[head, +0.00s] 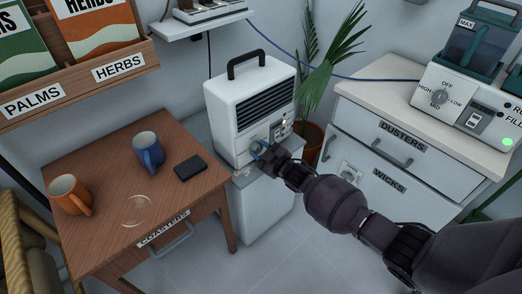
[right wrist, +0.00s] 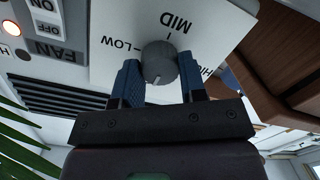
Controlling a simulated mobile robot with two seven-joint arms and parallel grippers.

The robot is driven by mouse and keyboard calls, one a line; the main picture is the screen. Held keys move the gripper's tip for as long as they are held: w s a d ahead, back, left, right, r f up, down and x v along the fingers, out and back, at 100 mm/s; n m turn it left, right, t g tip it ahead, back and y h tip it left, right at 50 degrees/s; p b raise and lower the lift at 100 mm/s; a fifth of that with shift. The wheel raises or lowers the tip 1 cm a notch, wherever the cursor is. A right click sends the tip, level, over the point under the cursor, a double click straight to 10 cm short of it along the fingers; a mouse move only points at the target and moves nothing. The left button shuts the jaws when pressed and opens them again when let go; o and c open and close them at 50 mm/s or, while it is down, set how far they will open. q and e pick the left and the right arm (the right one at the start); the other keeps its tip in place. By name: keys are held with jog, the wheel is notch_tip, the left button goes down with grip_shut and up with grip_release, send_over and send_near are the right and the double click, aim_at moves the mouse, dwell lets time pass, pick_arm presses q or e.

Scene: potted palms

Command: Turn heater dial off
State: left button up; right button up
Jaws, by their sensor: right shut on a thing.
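The white heater (head: 250,95) with a black handle stands on a light cabinet in the head view. Its grey dial (right wrist: 159,62) shows in the right wrist view, on a white plate (right wrist: 115,35) marked LOW, MID and HIGH. The dial's pale mark is at its lower edge, pointing away from MID; the plate below it is hidden by my gripper. My right gripper (head: 265,149) is at the heater's front, its blue fingers (right wrist: 159,82) closed on both sides of the dial. My left gripper is not in view.
A FAN switch (right wrist: 47,20) and a lit indicator (right wrist: 10,27) are beside the dial plate. Left is a wooden table (head: 100,190) with an orange mug (head: 68,194), a blue mug (head: 148,150) and a black coaster (head: 190,168). Another dialled machine (head: 465,105) stands right.

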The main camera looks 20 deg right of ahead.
dwell(0.4)
jog(key=o, duration=0.9)
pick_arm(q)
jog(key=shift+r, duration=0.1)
pick_arm(e)
jog(key=shift+s+r, duration=0.1)
jog(key=shift+s, duration=0.1)
pick_arm(q)
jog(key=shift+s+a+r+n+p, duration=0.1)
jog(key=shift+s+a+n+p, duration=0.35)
jog(key=shift+p, duration=1.05)
pick_arm(e)
jog(key=shift+v, duration=5.2)
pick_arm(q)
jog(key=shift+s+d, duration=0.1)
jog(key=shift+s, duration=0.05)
